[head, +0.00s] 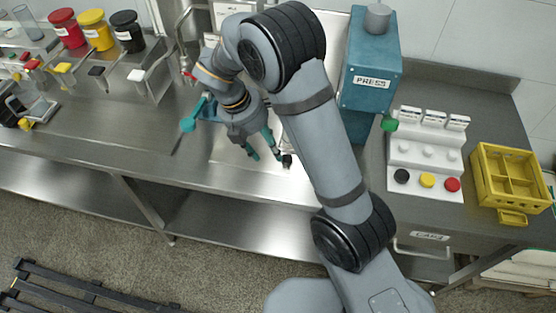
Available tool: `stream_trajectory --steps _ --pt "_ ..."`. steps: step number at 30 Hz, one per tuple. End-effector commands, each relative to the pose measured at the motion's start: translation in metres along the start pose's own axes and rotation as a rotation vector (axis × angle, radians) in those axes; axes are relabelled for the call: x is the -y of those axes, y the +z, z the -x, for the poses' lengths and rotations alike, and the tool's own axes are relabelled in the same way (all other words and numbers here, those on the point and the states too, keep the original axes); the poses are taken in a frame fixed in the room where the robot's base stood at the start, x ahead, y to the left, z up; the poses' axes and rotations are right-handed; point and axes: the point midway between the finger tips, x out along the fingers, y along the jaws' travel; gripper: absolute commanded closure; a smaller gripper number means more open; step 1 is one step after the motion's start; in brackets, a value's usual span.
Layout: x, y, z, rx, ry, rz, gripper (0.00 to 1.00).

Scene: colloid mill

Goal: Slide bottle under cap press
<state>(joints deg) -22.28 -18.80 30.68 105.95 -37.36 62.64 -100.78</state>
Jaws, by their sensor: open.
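The cap press is a tall teal box (367,97) labelled PRESS, with a grey cylinder on top, standing at the back right of the steel bench. My arm hides its lower left part and the space under it. My gripper (267,157) is open, left of the press and low over the front of the bench, with its two teal fingers apart. A small dark item (287,161) shows at the right fingertip; I cannot tell whether it is part of the finger or a capped bottle. No bottle can be made out clearly.
A white stepped stand (425,178) with black, yellow and red caps is right of the press. A yellow divided crate (512,177) stands farther right. Red, yellow and black jars (97,30) are at the back left. A teal handle (188,124) juts out left of my gripper.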

Motion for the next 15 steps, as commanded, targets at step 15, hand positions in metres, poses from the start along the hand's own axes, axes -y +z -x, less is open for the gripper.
stream_trajectory --steps 15 --pt "-0.007 0.032 -0.034 0.106 0.088 -0.272 0.55"
